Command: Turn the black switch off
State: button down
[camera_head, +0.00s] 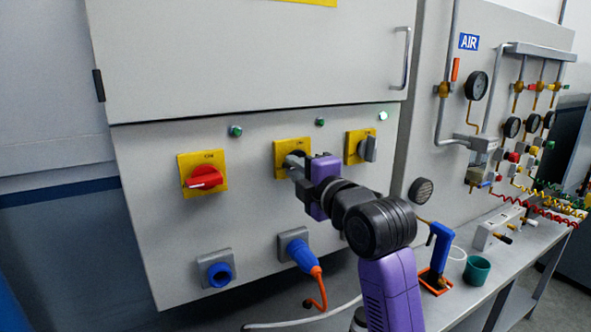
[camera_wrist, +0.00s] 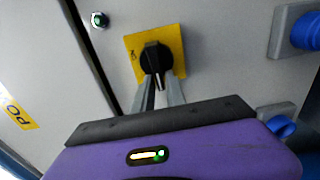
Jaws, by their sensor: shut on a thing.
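The black switch (camera_wrist: 154,61) sits on a yellow plate (camera_wrist: 178,41) in the wrist view. In the head view its yellow plate (camera_head: 281,160) is the middle one of three on the grey cabinet, and my gripper partly hides the switch. My gripper (camera_wrist: 158,88) is shut on the switch's handle, with one grey finger on each side. In the head view my gripper (camera_head: 292,162) reaches the plate from the right.
A red switch (camera_head: 204,178) is to the left and a grey switch (camera_head: 368,148) to the right. Below are a blue socket (camera_head: 220,274) and a blue plug (camera_head: 303,255) with an orange cable. A bench (camera_head: 500,262) with a blue-handled tool (camera_head: 440,245) stands at right.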

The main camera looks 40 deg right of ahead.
jog(key=shift+f, duration=0.1)
jog(key=c, duration=1.4)
grip_release()
jog(key=shift+o, duration=0.2)
jog(key=b+v, duration=0.1)
jog(key=v, duration=0.6)
jog(key=shift+s+b, duration=0.3)
jog(key=shift+s, duration=0.1)
jog(key=shift+a, duration=0.15)
